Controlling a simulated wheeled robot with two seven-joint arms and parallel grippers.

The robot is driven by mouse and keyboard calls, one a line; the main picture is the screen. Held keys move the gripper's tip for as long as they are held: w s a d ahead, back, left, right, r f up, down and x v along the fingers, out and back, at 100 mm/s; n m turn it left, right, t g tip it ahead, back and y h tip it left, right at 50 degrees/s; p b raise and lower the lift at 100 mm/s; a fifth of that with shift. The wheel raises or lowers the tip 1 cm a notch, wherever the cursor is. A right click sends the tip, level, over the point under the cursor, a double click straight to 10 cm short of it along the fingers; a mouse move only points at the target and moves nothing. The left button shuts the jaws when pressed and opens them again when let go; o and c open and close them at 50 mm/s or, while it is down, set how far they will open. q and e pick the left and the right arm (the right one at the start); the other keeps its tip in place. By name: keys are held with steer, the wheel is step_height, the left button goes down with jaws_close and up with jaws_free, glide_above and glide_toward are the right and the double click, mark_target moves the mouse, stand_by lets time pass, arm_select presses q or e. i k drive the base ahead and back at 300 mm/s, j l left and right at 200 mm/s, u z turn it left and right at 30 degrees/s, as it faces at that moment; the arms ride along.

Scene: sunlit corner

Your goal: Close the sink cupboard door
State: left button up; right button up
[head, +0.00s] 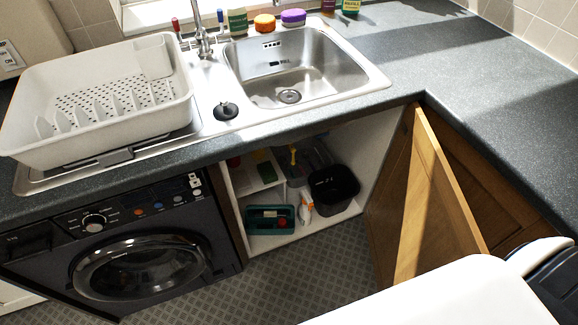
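The sink cupboard door (442,205) is wooden and stands wide open, hinged at the right side of the cupboard opening and swung out toward me. The open cupboard (343,222) lies under the sink, with white inner walls and shelves. A white and black part of my own body covers the bottom right, in front of the lower end of the door. Neither gripper can be made out in the head view.
Inside the cupboard are a black bin (333,187), a teal box (270,218) and bottles. A dark washing machine (140,250) stands left of it. The worktop (470,100) turns the corner at right. Patterned floor (290,270) before the cupboard is clear.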

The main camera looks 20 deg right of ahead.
mark_target(418, 220)
steer(key=z, duration=0.65)
steer(key=k+l+u, duration=0.1)
steer(key=l, duration=0.2)
steer(key=k+l+u, duration=0.1)
steer(key=l, duration=0.2)
